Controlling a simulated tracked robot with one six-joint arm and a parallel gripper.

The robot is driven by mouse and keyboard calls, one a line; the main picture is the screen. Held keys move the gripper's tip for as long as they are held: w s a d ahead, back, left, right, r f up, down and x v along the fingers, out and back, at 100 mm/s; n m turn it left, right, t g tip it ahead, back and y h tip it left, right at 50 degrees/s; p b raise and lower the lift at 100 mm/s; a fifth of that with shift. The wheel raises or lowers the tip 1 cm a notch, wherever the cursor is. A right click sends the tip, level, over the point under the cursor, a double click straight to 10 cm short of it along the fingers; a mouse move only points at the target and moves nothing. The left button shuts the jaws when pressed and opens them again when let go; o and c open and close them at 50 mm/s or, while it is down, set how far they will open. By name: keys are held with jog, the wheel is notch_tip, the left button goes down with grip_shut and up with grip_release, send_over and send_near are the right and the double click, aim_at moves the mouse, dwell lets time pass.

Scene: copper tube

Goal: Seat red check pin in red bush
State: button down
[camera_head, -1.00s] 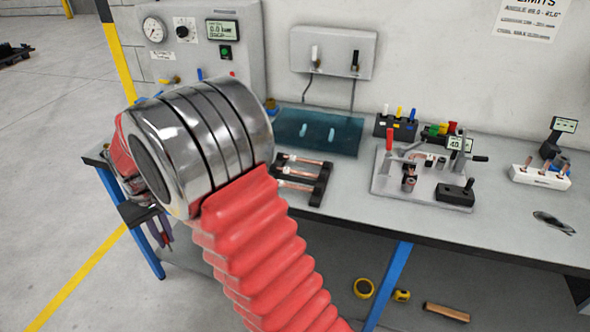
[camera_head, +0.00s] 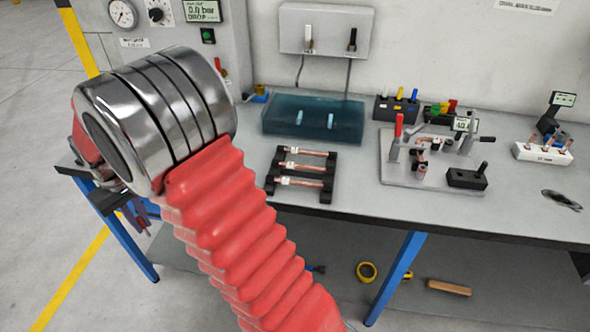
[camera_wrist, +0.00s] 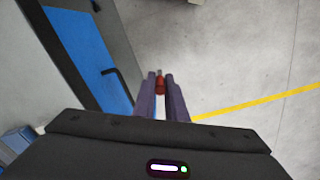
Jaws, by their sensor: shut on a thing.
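My gripper (camera_wrist: 160,76) is shut on the red check pin (camera_wrist: 160,87), which shows between the two dark fingers in the wrist view. Its tip points away over the grey floor.
A clamp fixture (camera_head: 399,125) with a red handle stands on a grey plate. A black block (camera_head: 397,110) with coloured pins stands behind it. A black rack (camera_head: 325,185) holds copper tubes before a blue-green box (camera_head: 345,118). A white block (camera_head: 543,153) is at right. The bench front is clear.

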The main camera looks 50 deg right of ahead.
jog(key=shift+d, duration=0.4)
